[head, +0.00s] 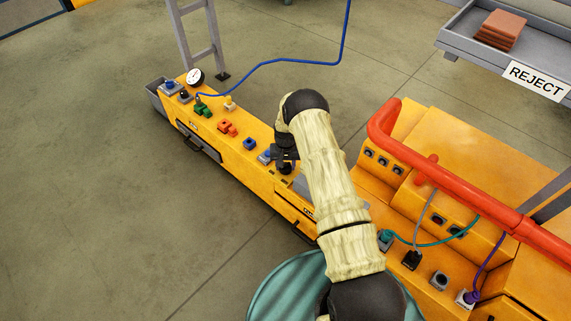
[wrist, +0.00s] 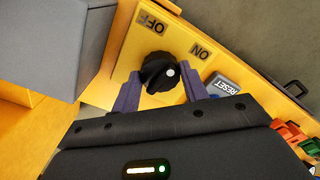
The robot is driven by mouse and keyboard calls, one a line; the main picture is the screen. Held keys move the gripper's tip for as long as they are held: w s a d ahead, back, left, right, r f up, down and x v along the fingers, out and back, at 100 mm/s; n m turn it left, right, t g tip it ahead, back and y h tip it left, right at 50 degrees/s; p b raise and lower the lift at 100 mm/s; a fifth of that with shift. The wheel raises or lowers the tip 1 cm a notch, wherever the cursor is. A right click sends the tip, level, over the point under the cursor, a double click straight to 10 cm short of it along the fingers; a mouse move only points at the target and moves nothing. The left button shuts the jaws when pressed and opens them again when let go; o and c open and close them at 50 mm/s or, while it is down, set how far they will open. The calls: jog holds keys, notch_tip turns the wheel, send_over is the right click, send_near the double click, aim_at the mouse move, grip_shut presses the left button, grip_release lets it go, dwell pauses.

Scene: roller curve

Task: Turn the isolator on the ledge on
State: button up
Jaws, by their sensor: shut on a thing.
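The isolator is a round black knob (wrist: 158,72) with a white dot, on a yellow panel in the wrist view. An OFF label (wrist: 150,27) and an ON label (wrist: 201,51) sit beside it. The white dot lies on the knob's right side; I cannot tell exactly which label it points to. My gripper (wrist: 162,92) has one purple finger on each side of the knob and is shut on it. In the head view my gripper (head: 286,160) is at the yellow ledge (head: 240,160), where my arm largely hides the knob.
A grey RESET button (wrist: 222,85) is just right of the knob. A red rail (head: 450,195) and yellow console stand on the right.

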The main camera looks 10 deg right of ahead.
aim_at(285, 165)
jog(key=m, duration=0.7)
jog(key=shift+a, duration=0.15)
dwell(0.3)
jog(key=o, duration=0.8)
jog(key=shift+o, duration=1)
notch_tip(285, 165, up, 17)
jog(key=p, duration=0.5)
jog(key=shift+r, duration=0.2)
